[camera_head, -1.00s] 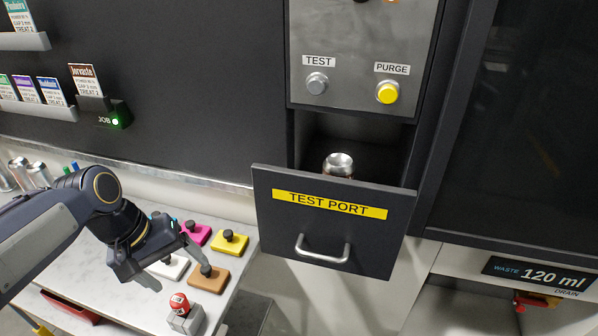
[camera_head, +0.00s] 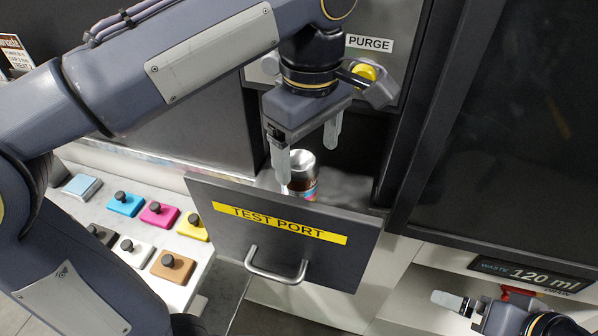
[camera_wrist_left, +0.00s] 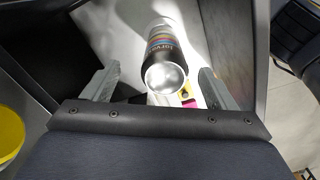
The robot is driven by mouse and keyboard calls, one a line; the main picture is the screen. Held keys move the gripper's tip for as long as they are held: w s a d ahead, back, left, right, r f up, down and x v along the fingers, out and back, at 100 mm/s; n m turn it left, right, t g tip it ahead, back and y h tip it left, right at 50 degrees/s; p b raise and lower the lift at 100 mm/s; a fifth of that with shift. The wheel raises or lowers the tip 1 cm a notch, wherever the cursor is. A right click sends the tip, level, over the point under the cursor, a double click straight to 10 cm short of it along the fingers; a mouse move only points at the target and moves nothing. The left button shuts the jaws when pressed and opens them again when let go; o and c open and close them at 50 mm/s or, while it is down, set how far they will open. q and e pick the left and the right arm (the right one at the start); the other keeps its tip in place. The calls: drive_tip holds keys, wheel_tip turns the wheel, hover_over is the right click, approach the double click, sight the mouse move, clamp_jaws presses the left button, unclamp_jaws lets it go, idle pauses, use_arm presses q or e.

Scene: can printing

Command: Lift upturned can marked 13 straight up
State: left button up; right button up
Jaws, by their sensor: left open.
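The can (camera_head: 302,176) stands in the open test port drawer (camera_head: 225,222), its silver end up. In the left wrist view the can (camera_wrist_left: 164,57) shows a dark label with coloured stripes and lettering; I cannot read a 13 on it. My left gripper (camera_head: 307,167) is open over the drawer, pointing down, one finger in front of the can and one behind it to the right. In the left wrist view the can lies between the two fingers, apart from both. My right gripper (camera_head: 462,304) shows partly at the lower right; its opening cannot be made out.
The drawer's handle (camera_head: 277,270) faces front. The yellow PURGE button (camera_head: 364,72) is close to my left wrist. Several coloured blocks with black knobs, such as the magenta one (camera_head: 158,215), sit on the counter at the left. A dark panel (camera_head: 510,130) fills the right side.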

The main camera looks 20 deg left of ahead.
sight(300, 179)
use_arm(q)
drive_tip(key=f, duration=0.4)
drive_tip(key=a+f, duration=0.1)
drive_tip(key=f, duration=0.1)
drive_tip(key=shift+s+f, duration=0.1)
drive_tip(key=shift+f, duration=0.3)
drive_tip(key=c, duration=1.1)
drive_tip(key=shift+r, duration=0.15)
wheel_tip(300, 179, up, 10)
drive_tip(key=shift+f+p, duration=0.1)
drive_tip(key=shift+p, duration=0.3)
